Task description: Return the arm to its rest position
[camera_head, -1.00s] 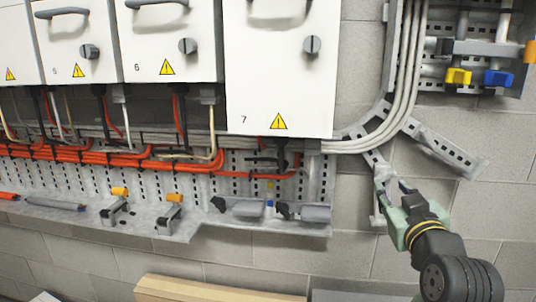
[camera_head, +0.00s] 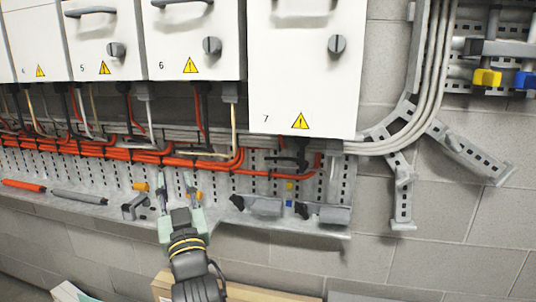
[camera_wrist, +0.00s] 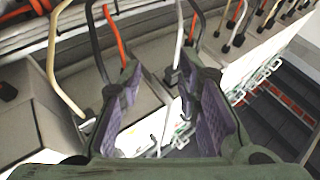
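My gripper (camera_head: 176,188) is in front of the perforated metal shelf below the white cabinets in the head view, its fingers pointing up at the panel. In the wrist view my gripper (camera_wrist: 163,78) shows two purple-padded fingers spread apart with nothing held between them. Behind the fingers are cables and the undersides of boxes. Part of the shelf and the clamp there are hidden behind my gripper in the head view.
The white cabinet numbered 7 (camera_head: 305,75) hangs above right of my gripper. Orange cables (camera_head: 120,152) run along the panel. A metal shelf (camera_head: 290,228) juts out. Cardboard-coloured boxes (camera_head: 255,292) lie below. A bare block wall (camera_head: 440,235) is at the right.

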